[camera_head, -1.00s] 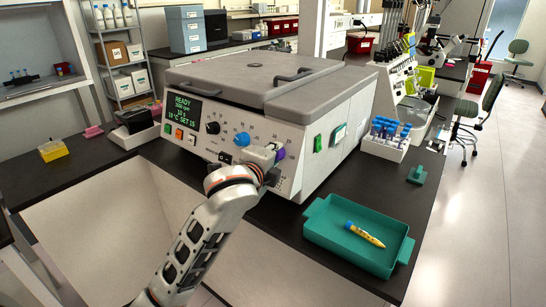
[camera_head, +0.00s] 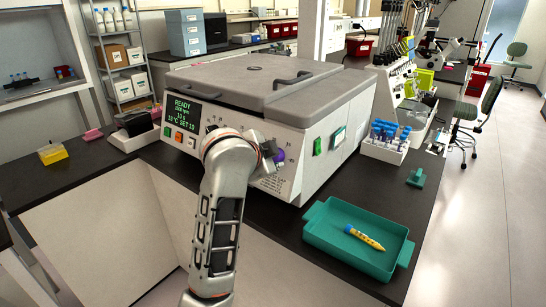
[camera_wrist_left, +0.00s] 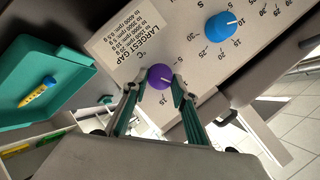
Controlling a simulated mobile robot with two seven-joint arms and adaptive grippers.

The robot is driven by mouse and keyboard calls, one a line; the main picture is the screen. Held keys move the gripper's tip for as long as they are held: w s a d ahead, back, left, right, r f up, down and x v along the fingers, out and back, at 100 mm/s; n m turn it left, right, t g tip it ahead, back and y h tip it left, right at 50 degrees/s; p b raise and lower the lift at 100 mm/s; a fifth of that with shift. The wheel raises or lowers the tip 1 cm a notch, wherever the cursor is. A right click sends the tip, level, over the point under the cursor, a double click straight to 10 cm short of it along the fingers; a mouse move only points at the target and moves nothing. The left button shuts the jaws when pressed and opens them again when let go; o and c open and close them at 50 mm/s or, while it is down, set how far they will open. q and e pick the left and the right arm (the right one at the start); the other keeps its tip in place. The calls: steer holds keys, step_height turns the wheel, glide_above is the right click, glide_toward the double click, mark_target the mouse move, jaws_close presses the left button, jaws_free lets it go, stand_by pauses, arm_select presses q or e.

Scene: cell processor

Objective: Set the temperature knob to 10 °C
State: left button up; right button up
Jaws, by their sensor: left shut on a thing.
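The cell processor (camera_head: 320,120) stands on the black bench. Its green display (camera_head: 188,110) reads READY, with a bottom line that looks like "10 °C SET 10". The purple temperature knob (camera_head: 279,156) is on the right of the front panel, partly hidden behind my arm. In the left wrist view the purple knob (camera_wrist_left: 160,76) sits between the two fingertips of my left gripper (camera_wrist_left: 159,86), one on each side, and they are shut on it. A white pointer line shows on its face. In the head view the gripper (camera_head: 272,160) is mostly hidden behind my wrist.
A blue knob (camera_wrist_left: 221,26) with a dial scale is beside the purple one. A teal tray (camera_head: 318,231) with a yellow tube (camera_head: 364,238) lies at the right front of the bench. A tube rack (camera_head: 388,148) stands behind it.

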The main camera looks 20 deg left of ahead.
stand_by(0.3)
arm_select(q)
steer(key=o, duration=1.1)
